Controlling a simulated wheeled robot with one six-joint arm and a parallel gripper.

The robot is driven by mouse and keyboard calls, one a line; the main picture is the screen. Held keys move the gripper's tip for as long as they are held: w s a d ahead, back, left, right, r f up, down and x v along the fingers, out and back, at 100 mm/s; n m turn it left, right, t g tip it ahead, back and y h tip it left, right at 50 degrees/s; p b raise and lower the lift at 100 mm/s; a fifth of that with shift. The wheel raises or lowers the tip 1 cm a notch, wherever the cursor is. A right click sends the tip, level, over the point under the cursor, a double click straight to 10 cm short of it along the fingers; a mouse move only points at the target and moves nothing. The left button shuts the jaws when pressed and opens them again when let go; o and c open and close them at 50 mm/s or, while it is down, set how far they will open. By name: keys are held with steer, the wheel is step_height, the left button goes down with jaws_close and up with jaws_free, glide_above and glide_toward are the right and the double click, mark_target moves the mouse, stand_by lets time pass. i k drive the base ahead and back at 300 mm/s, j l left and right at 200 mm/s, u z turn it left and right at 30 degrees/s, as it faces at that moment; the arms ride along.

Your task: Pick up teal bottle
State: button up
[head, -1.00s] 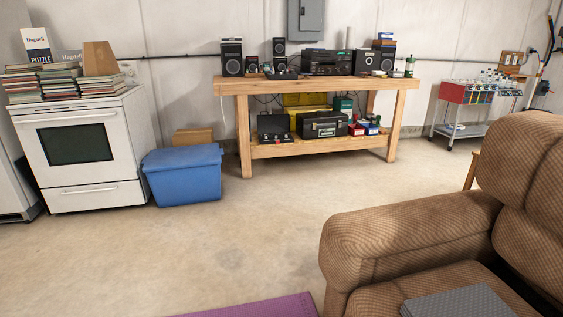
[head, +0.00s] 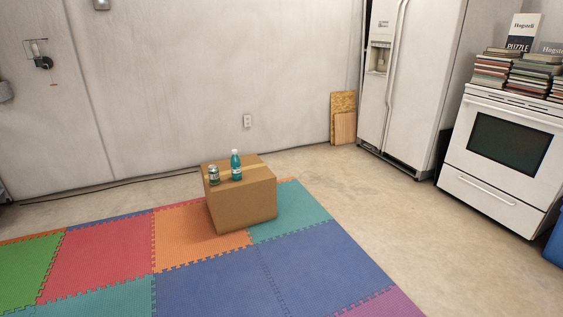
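The teal bottle (head: 236,166) stands upright on top of a closed cardboard box (head: 243,205) in the head view, a little left of the middle. It has a white cap. My gripper is not in view.
The box rests on a coloured foam mat (head: 205,281). Bare concrete floor (head: 345,195) lies right of the mat. A white fridge (head: 403,80) and a white stove (head: 500,155) with books stand at the right. Boards (head: 343,118) lean on the wall behind.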

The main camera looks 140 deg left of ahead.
mark_target(235, 160)
steer(key=u, duration=3.65)
steer(key=i+u, duration=0.25)
steer(key=u, duration=0.2)
steer(key=i+u, duration=0.25)
steer(key=u, duration=0.25)
steer(key=i+l+u, duration=0.15)
steer(key=u, duration=0.3)
steer(key=i+l, duration=0.3)
steer(key=i+j+z, duration=0.15)
steer(key=i+j, duration=1.55)
